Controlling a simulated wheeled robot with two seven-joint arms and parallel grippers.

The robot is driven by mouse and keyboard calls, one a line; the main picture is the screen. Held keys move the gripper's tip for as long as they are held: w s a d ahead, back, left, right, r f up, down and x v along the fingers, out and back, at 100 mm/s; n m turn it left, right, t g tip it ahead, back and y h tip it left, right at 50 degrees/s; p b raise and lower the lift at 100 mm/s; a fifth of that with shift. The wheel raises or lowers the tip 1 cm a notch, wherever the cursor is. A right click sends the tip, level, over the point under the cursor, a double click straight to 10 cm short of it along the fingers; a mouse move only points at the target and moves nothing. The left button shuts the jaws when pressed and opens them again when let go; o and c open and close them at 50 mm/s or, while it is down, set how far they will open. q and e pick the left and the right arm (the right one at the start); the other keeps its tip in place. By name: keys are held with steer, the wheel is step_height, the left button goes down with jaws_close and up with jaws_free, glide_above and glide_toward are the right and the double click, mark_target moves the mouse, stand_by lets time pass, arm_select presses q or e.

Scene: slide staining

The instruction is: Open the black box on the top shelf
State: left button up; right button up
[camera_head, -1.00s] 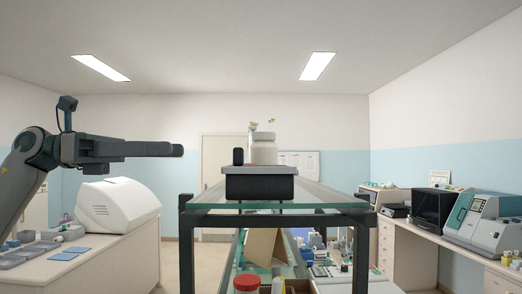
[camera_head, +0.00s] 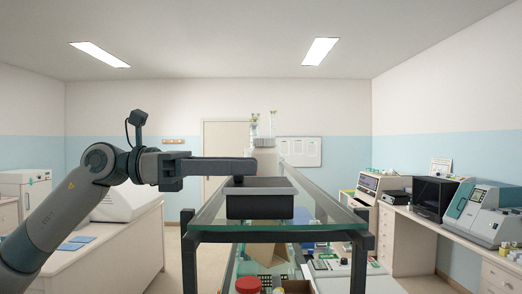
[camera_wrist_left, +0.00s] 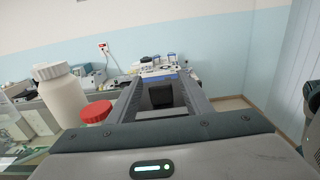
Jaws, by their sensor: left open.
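The black box (camera_head: 260,208) sits on the glass top shelf (camera_head: 210,213), with a grey top (camera_head: 275,184) over its dark body. A small black upright piece stands at the left of its top, mostly hidden behind my gripper in the head view. My left gripper (camera_head: 248,170) reaches in from the left, level, just above the box's top. In the left wrist view its two fingers (camera_wrist_left: 160,90) are apart, with a small black block (camera_wrist_left: 161,97) showing between them. I cannot tell if they touch it. My right gripper is not in view.
A white bottle (camera_wrist_left: 62,95) and a red cap (camera_wrist_left: 96,112) stand left of the fingers in the wrist view. Black posts (camera_head: 190,255) carry the shelf. Items crowd the level below, including a red-capped jar (camera_head: 248,285). Benches with instruments (camera_head: 483,212) line the right.

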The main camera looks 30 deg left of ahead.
mark_target(262, 181)
arm_select(q)
steer(key=p+x, duration=0.1)
steer(key=x, duration=0.2)
steer(key=shift+w+d+r, duration=0.1)
steer(key=shift+d+r, duration=0.05)
steer(key=shift+w+d+p, duration=0.2)
steer(key=shift+d+p, duration=0.1)
steer(key=shift+p, duration=0.05)
jaws_close()
